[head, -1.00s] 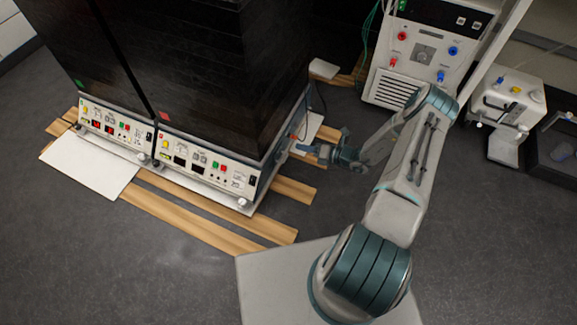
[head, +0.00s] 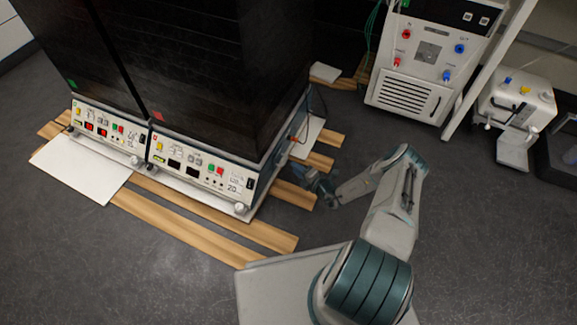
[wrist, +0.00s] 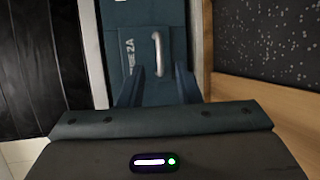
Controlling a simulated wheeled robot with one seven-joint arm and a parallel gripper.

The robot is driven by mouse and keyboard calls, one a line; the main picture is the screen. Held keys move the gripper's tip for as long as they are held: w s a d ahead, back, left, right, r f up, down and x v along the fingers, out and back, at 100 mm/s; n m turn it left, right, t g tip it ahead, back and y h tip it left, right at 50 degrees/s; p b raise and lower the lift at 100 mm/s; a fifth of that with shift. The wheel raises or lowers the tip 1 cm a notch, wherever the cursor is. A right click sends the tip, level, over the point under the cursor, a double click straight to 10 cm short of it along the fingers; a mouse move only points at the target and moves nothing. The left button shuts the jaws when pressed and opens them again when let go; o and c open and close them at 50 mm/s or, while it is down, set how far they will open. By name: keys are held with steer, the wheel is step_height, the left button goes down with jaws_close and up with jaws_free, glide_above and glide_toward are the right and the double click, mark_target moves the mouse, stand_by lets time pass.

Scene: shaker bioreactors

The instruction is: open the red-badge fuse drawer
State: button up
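The red badge (head: 158,116) marks the right-hand shaker unit, whose front panel (head: 205,175) faces the camera. In the wrist view, a dark teal fuse drawer face (wrist: 140,60) with "FUSE 2A" lettering carries a pale upright bar handle (wrist: 158,55). My gripper (wrist: 160,88) is open, its two fingers apart below the handle's lower end and pointing toward the drawer face. The handle appears between the finger lines, not gripped. In the head view, my gripper (head: 318,186) is low beside the unit's right side; the drawer cannot be made out there.
A green-badge unit (head: 105,132) stands close on the left. Wooden slats (head: 215,220) lie under both units, with a white board (head: 80,168) at left. A white cabinet (head: 415,95) and small white device (head: 515,105) stand behind right.

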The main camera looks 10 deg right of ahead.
steer(key=b+x, duration=0.1)
steer(key=x, duration=0.5)
steer(key=shift+b, duration=0.4)
jaws_close()
